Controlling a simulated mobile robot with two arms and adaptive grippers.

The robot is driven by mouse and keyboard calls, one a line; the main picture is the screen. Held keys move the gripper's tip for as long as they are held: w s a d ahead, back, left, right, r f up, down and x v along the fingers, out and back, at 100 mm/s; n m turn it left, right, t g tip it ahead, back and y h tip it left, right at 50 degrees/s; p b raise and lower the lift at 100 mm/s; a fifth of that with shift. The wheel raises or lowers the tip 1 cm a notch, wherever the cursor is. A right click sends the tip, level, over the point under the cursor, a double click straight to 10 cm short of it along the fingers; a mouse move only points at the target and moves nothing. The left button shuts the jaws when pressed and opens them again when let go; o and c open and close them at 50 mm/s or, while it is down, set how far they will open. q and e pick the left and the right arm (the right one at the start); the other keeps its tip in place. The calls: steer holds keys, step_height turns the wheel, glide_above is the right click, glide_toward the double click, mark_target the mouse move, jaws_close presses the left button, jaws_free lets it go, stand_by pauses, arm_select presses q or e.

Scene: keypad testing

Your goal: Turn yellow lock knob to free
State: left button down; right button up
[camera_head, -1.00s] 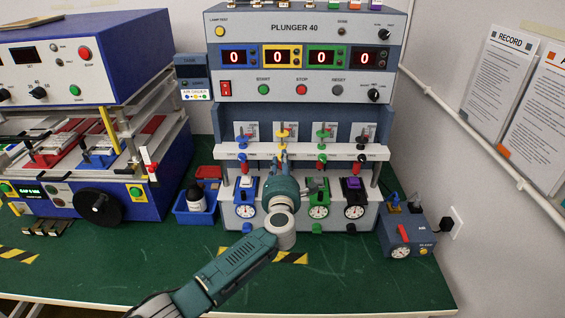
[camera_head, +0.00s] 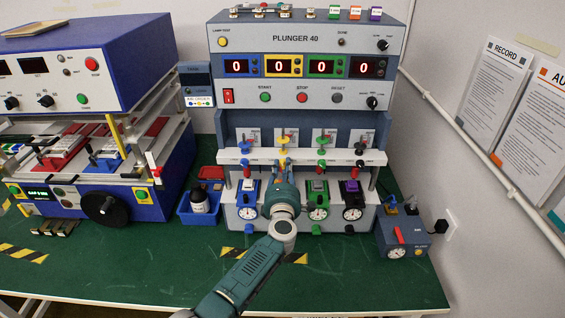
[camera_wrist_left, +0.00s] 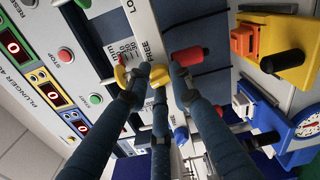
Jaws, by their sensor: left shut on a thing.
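The yellow lock knob (camera_wrist_left: 159,74) sits on the white strip of the Plunger 40 machine. In the left wrist view it shows as yellow pieces between and beside my fingertips, beside the printed word FREE. My left gripper (camera_wrist_left: 154,82) is shut on the knob, its dark blue fingers around it. The fingers cover much of the knob, so its exact angle is hard to tell. My right gripper is out of view.
Blue (camera_head: 244,161), green (camera_head: 321,164) and black (camera_head: 360,164) knobs sit along the same white strip (camera_head: 340,156). Dial gauges stand below. A blue bin (camera_head: 198,214) stands left, a small blue device (camera_head: 403,240) right. The green table front is largely clear.

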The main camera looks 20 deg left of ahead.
arm_select(q)
steer(key=shift+d+f+m+p, duration=0.15)
steer(key=shift+m+p, duration=0.35)
steer(key=shift+m, duration=1.45)
steer(key=shift+f+m+p, duration=0.15)
steer(key=shift+m+p, duration=0.3)
steer(key=shift+m, duration=1.45)
steer(key=shift+d+f+m+p, duration=0.15)
steer(key=shift+m+p, duration=0.35)
steer(key=shift+m, duration=1.45)
steer(key=shift+s, duration=0.1)
steer(key=shift+f, duration=0.1)
steer(key=c, duration=1.5)
jaws_free()
steer(key=shift+c, duration=0.2)
steer(key=shift+a+r, duration=0.1)
steer(key=shift+r, duration=0.15)
